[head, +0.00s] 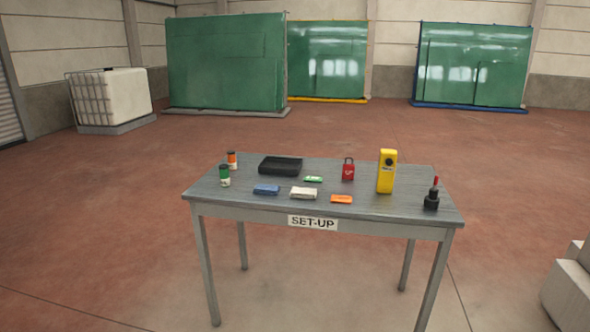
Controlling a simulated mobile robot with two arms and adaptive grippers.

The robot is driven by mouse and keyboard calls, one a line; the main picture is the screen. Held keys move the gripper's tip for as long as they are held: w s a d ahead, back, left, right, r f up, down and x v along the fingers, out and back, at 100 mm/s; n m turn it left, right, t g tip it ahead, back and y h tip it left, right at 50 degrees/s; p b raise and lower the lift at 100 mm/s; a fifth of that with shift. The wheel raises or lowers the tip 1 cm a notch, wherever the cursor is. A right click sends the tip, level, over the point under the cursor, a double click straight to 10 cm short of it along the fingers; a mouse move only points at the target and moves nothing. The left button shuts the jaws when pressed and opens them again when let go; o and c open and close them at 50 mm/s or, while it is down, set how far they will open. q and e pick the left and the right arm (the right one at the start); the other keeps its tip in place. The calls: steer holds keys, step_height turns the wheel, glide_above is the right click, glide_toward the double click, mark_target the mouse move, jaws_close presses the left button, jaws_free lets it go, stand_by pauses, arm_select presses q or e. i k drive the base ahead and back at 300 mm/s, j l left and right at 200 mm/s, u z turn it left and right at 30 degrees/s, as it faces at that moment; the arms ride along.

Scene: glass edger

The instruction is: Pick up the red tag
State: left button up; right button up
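A small red piece (348,170) stands on the grey SET-UP table (230,200), right of its middle and toward the back. It has a dark loop on top and pale marks on its face, and looks like a padlock; I cannot tell whether it is the red tag. No other flat red tag shows. A black piece with a red tip (432,195) stands at the table's right end. Neither of my grippers is in view.
On the table are a yellow device (387,171), a black tray (280,165), green (313,179), orange (341,199), white (303,193) and blue (266,189) pieces, and two small bottles (224,176). Pale blocks (570,290) lie at right.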

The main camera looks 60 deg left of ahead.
mark_target(348, 168)
steer(key=u, duration=1.45)
